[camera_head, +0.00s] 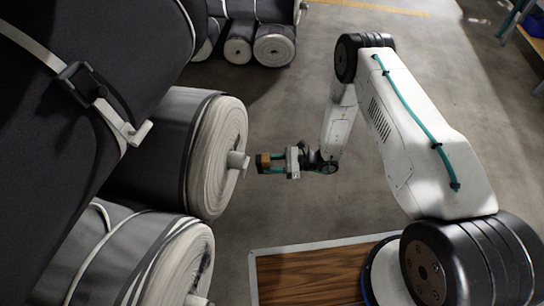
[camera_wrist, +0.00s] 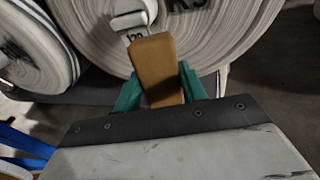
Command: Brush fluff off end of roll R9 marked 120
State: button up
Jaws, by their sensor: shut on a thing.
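My gripper (camera_head: 268,164) is shut on a tan wooden block, the brush (camera_wrist: 155,65), between its teal fingers. No bristles show. In the head view the brush (camera_head: 261,161) is just right of the pale end of a grey roll (camera_head: 218,150), with a gap in the picture between it and the core stub (camera_head: 238,160). In the wrist view the brush overlaps a large roll end (camera_wrist: 225,45), and a pale core stub (camera_wrist: 132,18) with a small dark mark shows beyond it. Dark lettering at the top edge is cut off. I cannot make out fluff or tell whether the brush touches the roll.
Another roll (camera_head: 180,265) lies below at the left. A strapped dark roll (camera_head: 50,130) with a buckle is above. Smaller rolls (camera_head: 272,45) lie at the back. A wooden-topped surface (camera_head: 310,278) is in front.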

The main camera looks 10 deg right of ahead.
jog(key=w+a+m+t, duration=0.2)
jog(key=w+a+t, duration=0.2)
jog(key=w, duration=0.1)
jog(key=shift+w+a+m+y, duration=0.2)
jog(key=shift+a+m+y, duration=0.1)
jog(key=shift+a, duration=0.1)
jog(key=shift+x, duration=1)
dwell(0.8)
jog(key=shift+w+d, duration=0.1)
jog(key=shift+w, duration=0.05)
jog(key=shift+w+d, duration=0.35)
jog(key=shift+w, duration=0.45)
jog(key=shift+w+d, duration=0.35)
jog(key=shift+w, duration=0.6)
jog(key=shift+s+a, duration=0.3)
jog(key=shift+s, duration=0.35)
jog(key=shift+s+a, duration=0.35)
jog(key=shift+s, duration=0.25)
jog(key=shift+s+a, duration=0.3)
jog(key=shift+s, duration=0.35)
jog(key=shift+c, duration=0.3)
